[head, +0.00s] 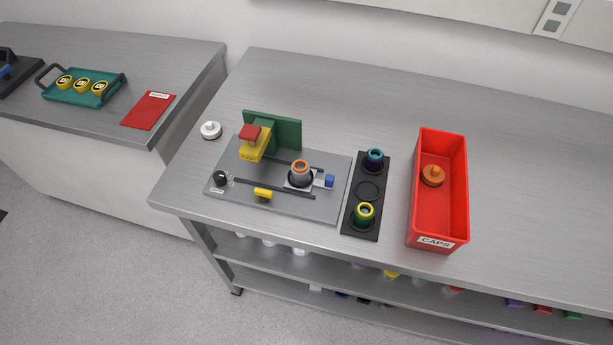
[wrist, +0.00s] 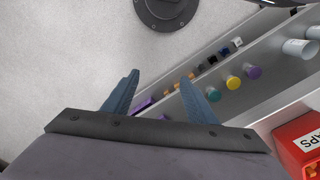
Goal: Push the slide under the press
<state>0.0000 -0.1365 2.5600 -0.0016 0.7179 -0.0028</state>
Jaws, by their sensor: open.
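The slide (head: 290,184) is a pale plate on the rails of a grey base plate (head: 225,200). It carries a grey cylinder with an orange ring on top (head: 300,172) and has a blue end block (head: 329,181) at its right. The press (head: 252,150) stands to the left of the slide: a green upright with a yellow head and red top. The cylinder is to the right of the press head, not under it. My gripper (wrist: 158,78) shows only in the wrist view, open and empty, away from the slide, with floor and shelves beyond its fingers.
A yellow handle (head: 263,193) and black knob (head: 220,178) sit on the base plate. Right of it are a black holder (head: 361,222) with two ringed cylinders and a red CAPS box (head: 463,200). A white knobbed piece (head: 210,129) lies left. The bench at right is clear.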

